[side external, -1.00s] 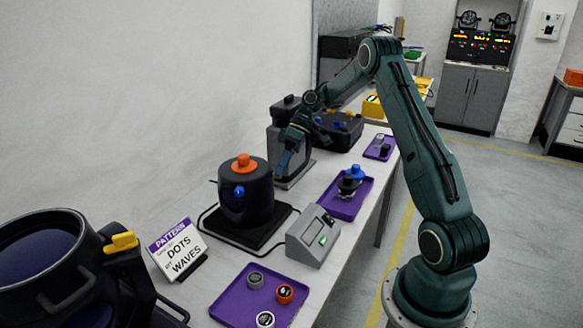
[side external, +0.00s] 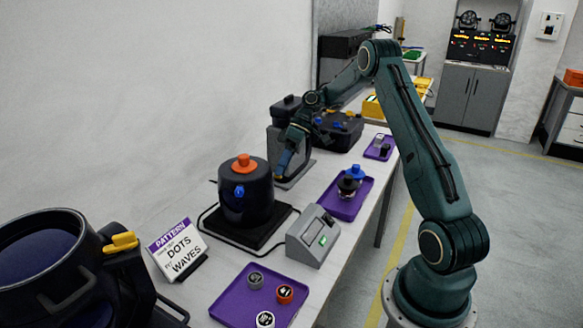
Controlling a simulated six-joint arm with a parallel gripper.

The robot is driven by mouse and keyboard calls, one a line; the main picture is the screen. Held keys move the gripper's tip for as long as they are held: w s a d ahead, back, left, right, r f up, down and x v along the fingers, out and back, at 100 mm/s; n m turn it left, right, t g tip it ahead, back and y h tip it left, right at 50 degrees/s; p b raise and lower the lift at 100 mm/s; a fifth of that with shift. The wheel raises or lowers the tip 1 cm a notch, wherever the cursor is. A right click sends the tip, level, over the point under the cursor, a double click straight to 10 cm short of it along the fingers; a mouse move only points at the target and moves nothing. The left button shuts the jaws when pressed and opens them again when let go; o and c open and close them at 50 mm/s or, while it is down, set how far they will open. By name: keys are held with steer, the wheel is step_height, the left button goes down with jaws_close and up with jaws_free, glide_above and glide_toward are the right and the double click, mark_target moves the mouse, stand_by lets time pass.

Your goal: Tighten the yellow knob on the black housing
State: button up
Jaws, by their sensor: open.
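A yellow knob (side external: 122,242) sits on the side bracket of a large black housing (side external: 125,275) at the near left, cut off by the picture's edge. Another dark housing (side external: 245,195) with an orange knob (side external: 244,163) on top and a blue knob (side external: 240,191) on its front stands upright on a black base. My gripper (side external: 280,176) is open, pointing down just right of this second housing and in front of a grey unit. It is far from the yellow knob. A small yellow-orange spot shows at its fingertips; I cannot tell what it is.
A purple tray (side external: 230,308) with several round caps lies at the front. A sign (side external: 178,248) stands between the housings. Another purple tray (side external: 340,208) holds blue and black knobs. A cable runs around the middle housing's base.

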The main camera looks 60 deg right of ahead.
steer(key=shift+a+r+h, duration=0.1)
steer(key=shift+a+h, duration=0.05)
steer(key=shift+h, duration=0.25)
steer(key=shift+a+t+h, duration=0.1)
steer(key=shift+t+h, duration=0.2)
steer(key=shift+h, duration=0.2)
steer(key=s+d+r+n+t+h, duration=0.1)
steer(key=s+d+r, duration=0.1)
steer(key=r, duration=0.4)
steer(key=s+d+r+h, duration=0.1)
steer(key=s+d+r, duration=0.1)
steer(key=r, duration=0.5)
steer(key=s+a+r+m+h, duration=0.1)
steer(key=s+a+r, duration=0.1)
steer(key=a, duration=0.5)
steer(key=s+a+r+m+h, duration=0.1)
steer(key=s+a+r, duration=0.1)
steer(key=s+a, duration=0.2)
steer(key=s+a+r+m+t+h, duration=0.1)
steer(key=s+a, duration=0.3)
steer(key=a, duration=0.5)
steer(key=shift+a+r, duration=0.3)
steer(key=shift+r, duration=0.55)
